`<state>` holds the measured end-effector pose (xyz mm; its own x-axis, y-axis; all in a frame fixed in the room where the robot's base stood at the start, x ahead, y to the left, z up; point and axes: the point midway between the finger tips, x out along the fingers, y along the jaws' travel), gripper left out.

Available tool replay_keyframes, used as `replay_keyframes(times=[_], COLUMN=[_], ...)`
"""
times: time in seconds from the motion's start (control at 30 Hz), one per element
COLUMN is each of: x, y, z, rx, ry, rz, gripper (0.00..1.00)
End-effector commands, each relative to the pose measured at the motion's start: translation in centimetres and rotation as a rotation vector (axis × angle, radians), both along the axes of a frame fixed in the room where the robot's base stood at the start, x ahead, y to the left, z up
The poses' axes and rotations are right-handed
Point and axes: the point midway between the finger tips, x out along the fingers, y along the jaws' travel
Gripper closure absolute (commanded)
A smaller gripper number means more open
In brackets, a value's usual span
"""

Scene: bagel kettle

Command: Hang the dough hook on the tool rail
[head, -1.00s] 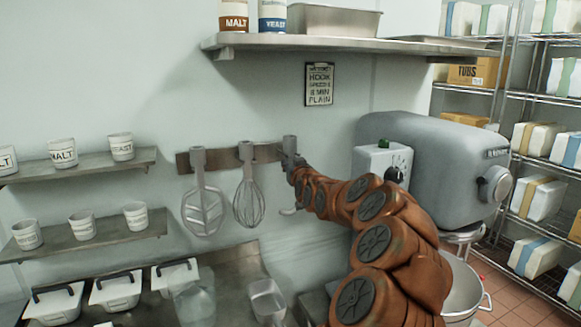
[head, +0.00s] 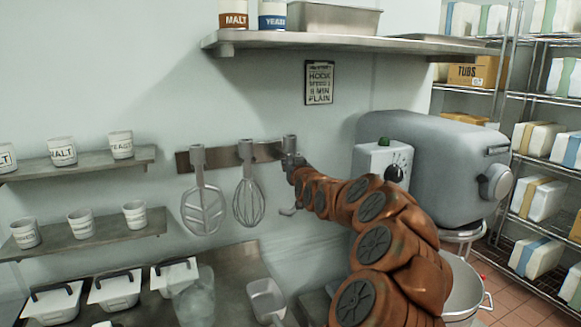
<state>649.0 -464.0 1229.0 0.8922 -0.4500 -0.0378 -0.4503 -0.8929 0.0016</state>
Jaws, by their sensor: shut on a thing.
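The tool rail (head: 222,157) is a dark strip on the wall. A flat beater (head: 201,208) and a wire whisk (head: 248,201) hang on it side by side. My gripper (head: 290,161) is at the rail's right end, shut on the dough hook. The hook's grey top (head: 290,143) shows above my gripper, in front of the rail's right end, and its curved lower tip shows below, left of my arm. The middle of the hook is hidden by my gripper and arm. I cannot tell whether the hook's top is seated on the rail.
A grey mixer (head: 435,165) stands right of my arm, with a metal bowl (head: 466,290) below. A steel shelf (head: 400,46) juts out above the rail. Two shelves of cups (head: 85,235) are at left. Lidded tubs (head: 115,290) and a clear container (head: 266,298) stand below.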

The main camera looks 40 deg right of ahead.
Motion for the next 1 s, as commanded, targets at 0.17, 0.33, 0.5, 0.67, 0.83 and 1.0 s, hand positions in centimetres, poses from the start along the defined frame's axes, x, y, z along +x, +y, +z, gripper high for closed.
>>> replay_keyframes(times=[0.17, 0.33, 0.5, 0.67, 0.83, 1.0], x=[0.00, 0.01, 0.02, 0.01, 0.01, 0.01], y=[0.01, 0.02, 0.03, 0.03, 0.02, 0.03], z=[-0.25, -0.31, -0.41, -0.35, -0.29, -0.33], rx=[0.000, 0.001, 0.003, 0.003, 0.002, 0.002], ry=[0.001, 0.003, 0.004, 0.003, 0.002, 0.002], rz=[0.000, 0.001, 0.001, 0.001, 0.001, 0.001], gripper=[1.00, 1.00, 0.72, 0.55, 0.47, 0.43])
